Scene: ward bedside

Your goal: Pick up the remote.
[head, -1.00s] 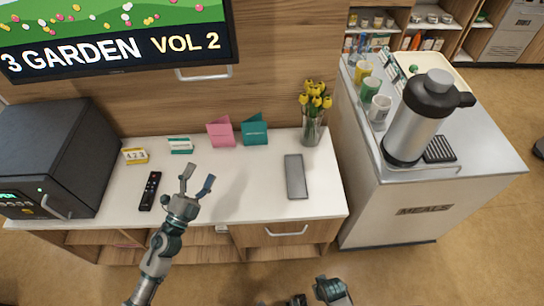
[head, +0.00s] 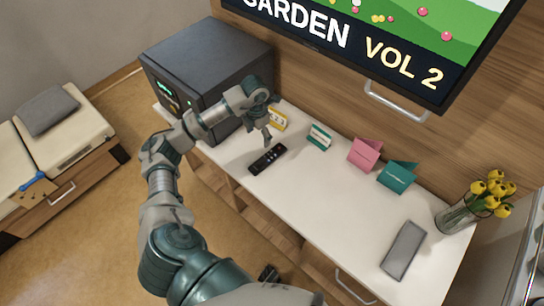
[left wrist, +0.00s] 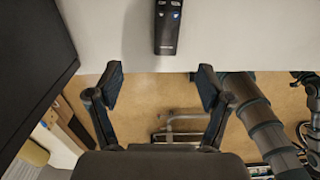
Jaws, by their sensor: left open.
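The black remote (head: 267,159) lies flat on the white cabinet top, near its front edge. My left gripper (head: 270,118) is open and empty, above the cabinet top just behind the remote in the head view. In the left wrist view, the lower end of the remote (left wrist: 167,28) shows at the top, ahead of the open fingers (left wrist: 160,80) and roughly midway between them. The fingers do not touch it; the rest of the remote is cut off there. I cannot make out my right gripper.
A dark microwave-like box (head: 205,75) stands left of the remote, close to my left arm. A yellow date block (head: 278,120), a green-white card (head: 319,136), pink card (head: 365,153) and teal card (head: 397,176) stand behind. A grey slab (head: 404,250) and tulip vase (head: 460,210) are right.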

